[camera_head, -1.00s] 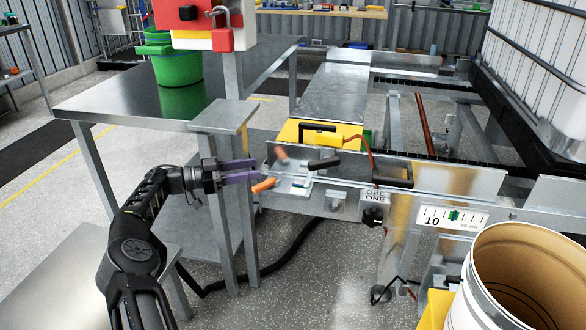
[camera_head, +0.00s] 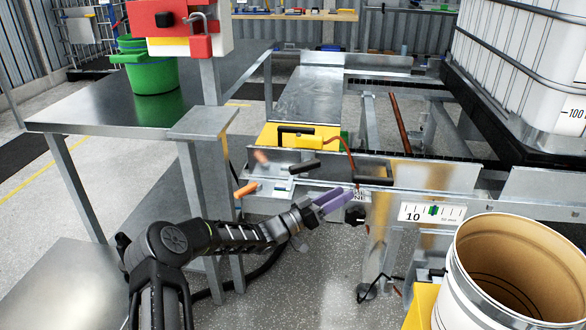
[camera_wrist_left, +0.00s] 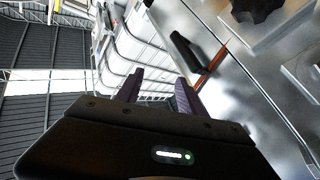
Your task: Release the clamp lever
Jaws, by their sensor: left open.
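My left gripper (camera_head: 345,197) has purple fingers and is in front of the metal frame's front panel. In the wrist view its fingers (camera_wrist_left: 157,85) stand apart with nothing between them. A black-gripped handle (camera_head: 375,181) is on the front rail just beyond the fingertips. A black handle also shows in the wrist view (camera_wrist_left: 187,50), ahead and to the right of the fingers, apart from them. Another black grip (camera_head: 307,166) and an orange handle (camera_head: 247,189) are further left. I cannot tell for certain which of these is the clamp lever. My right gripper is not in view.
A black knob (camera_head: 355,213) sits below the rail, close to the fingertips. A yellow box (camera_head: 299,136) is on the frame behind. A steel table (camera_head: 80,112) with a green bucket (camera_head: 150,76) is at left. An open drum (camera_head: 462,270) stands at front right.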

